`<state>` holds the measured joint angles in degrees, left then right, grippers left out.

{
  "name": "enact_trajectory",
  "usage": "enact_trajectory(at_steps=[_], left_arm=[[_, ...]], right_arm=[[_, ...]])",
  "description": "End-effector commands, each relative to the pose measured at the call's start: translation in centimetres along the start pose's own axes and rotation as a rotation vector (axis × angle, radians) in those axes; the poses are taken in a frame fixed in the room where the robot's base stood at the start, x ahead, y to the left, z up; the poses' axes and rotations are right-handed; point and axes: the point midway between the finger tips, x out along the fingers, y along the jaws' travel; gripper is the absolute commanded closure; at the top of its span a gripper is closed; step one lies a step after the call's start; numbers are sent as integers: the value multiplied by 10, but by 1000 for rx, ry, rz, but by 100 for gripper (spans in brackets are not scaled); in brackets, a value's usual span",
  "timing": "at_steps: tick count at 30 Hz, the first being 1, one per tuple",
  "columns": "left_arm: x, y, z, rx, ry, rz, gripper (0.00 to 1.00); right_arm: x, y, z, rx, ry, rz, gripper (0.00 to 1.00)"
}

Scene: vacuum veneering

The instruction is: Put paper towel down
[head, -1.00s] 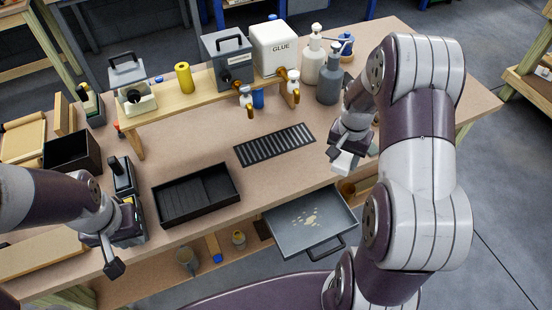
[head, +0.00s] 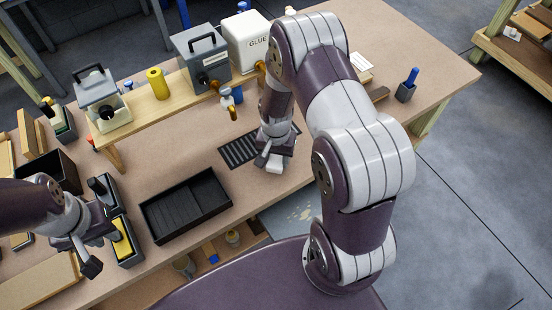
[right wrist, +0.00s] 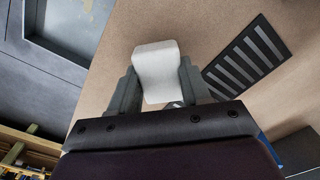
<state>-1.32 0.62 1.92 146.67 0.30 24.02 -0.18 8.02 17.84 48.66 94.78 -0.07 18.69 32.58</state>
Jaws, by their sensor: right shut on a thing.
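The paper towel (head: 275,166) is a small white folded pad. My right gripper (head: 270,160) is shut on it near the bench's front edge, beside the black slotted grille (head: 236,154). In the right wrist view the towel (right wrist: 156,60) sits between the two grey fingers of my gripper (right wrist: 158,84), over bare bench top, with the grille (right wrist: 248,58) to its right. I cannot tell whether the towel touches the bench. My left gripper (head: 92,264) is at the far left, in front of a black holder with a yellow top (head: 122,240); its finger opening is unclear.
A black open tray (head: 187,207) lies left of the grille. A grey pull-out tray (head: 280,217) below the bench edge is partly hidden by my right arm. A wooden shelf (head: 150,118) holds the glue container (head: 247,40) and other dispensers. Bare bench lies around the grille.

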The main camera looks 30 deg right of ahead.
Motion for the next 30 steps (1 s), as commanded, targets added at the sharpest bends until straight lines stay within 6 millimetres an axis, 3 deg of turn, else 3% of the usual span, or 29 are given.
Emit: enact_trajectory(at_steps=[4,15,16,18,26,30], left_arm=[[-6,0,-1,0,0,0,77],[-2,0,0,0,0,0,77],[-3,0,0,0,0,0,77],[-3,0,0,0,0,0,77],[-4,0,0,0,0,0,77],[-3,0,0,0,0,0,77]], right_arm=[[20,1,0,0,-1,1,86],[27,1,0,0,0,0,86],[26,1,0,0,0,0,43],[25,1,0,0,0,0,27],[24,1,0,0,0,0,27],[14,0,-1,0,3,-2,27]])
